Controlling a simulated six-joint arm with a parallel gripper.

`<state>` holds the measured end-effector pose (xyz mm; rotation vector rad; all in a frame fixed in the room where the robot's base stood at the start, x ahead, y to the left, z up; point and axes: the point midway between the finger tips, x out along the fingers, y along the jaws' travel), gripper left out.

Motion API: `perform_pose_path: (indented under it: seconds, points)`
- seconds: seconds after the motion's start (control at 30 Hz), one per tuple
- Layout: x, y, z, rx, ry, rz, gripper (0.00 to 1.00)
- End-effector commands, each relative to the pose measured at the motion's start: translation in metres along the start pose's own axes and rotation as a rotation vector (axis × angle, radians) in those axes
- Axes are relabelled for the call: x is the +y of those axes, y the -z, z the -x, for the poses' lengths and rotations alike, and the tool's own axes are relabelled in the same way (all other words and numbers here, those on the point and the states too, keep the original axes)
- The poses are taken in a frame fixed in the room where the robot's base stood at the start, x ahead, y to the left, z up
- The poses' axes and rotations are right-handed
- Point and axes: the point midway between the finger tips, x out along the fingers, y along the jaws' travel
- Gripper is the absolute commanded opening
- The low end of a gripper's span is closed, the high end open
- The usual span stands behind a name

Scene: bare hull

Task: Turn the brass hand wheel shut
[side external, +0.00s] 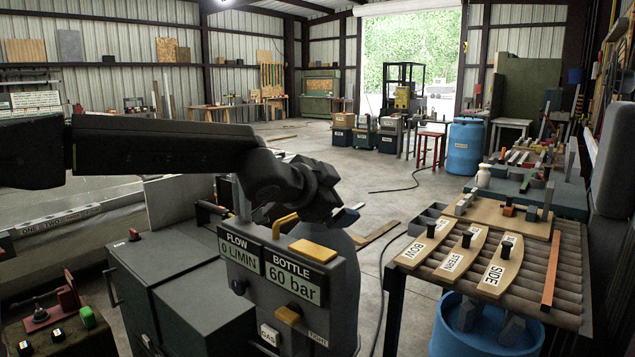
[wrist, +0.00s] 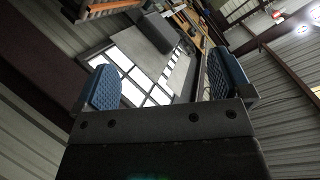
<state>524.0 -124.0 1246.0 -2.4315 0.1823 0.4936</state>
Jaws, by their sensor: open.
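My gripper (wrist: 167,78) is open in the wrist view, with a blue ribbed pad on each side and nothing between them. In the side view my wrist is above and behind a dark grey panel (side external: 240,293). Its displays read FLOW 0 L/MIN and BOTTLE 60 bar. A yellow bar (side external: 285,225) and a flat yellow block (side external: 313,249) show at the panel's top. A brass-coloured piece (side external: 288,315) is on its face, near labels GAS and TIGHT. I cannot make out a clear hand wheel in either view. A rounded grey-blue body (side external: 341,235) stands behind the panel, partly hidden.
Dark cabinets (side external: 170,283) stand left of the panel. A slatted table (side external: 560,265) at the right holds wooden pieces marked BOW, STERN and SIDE, with a blue tub (side external: 470,335) below. Open concrete floor lies between, crossed by a hose (side external: 382,290).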

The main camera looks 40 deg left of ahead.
Motion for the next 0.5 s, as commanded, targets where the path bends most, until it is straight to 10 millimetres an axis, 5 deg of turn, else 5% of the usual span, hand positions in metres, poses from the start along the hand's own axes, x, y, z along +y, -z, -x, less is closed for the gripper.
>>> perform_pose_path:
  seconds: [0.3, 0.5]
  points:
    - [-0.045, -0.010, 0.000, -0.258, 0.169, -1.242, 0.97]
    - [-0.074, -0.003, 0.007, -0.452, 0.233, -1.745, 0.97]
